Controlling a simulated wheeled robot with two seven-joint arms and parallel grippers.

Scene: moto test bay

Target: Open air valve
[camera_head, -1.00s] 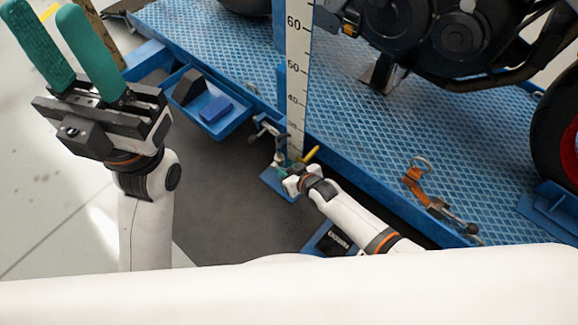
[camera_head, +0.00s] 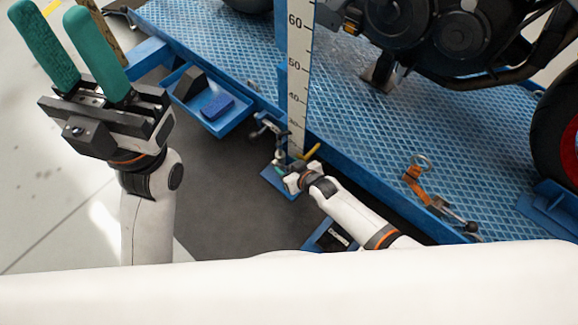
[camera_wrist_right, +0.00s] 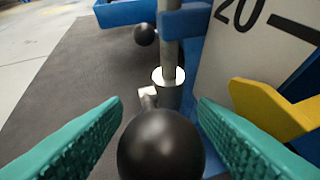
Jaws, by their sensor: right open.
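In the right wrist view a black ball knob (camera_wrist_right: 160,148) lies between the teal fingers of my right gripper (camera_wrist_right: 160,104), close to the camera. The fingers are apart, and I cannot tell whether they touch the knob. Behind it stands a grey metal pipe with a collar (camera_wrist_right: 168,92). A yellow angled piece (camera_wrist_right: 265,112) is right of the fingers, and it shows in the head view (camera_head: 312,152). Which part is the air valve's handle is unclear. In the head view my right gripper (camera_head: 284,176) is low beside the ruler's foot. My left gripper (camera_head: 47,14) is raised, open and empty.
A blue lift platform (camera_head: 350,125) carries a motorcycle (camera_head: 455,38). A tall white ruler (camera_head: 298,75) stands at its edge. A blue tray (camera_head: 228,122) holds a blue block. Another black ball (camera_wrist_right: 146,34) is farther back. Dark floor lies left of the platform.

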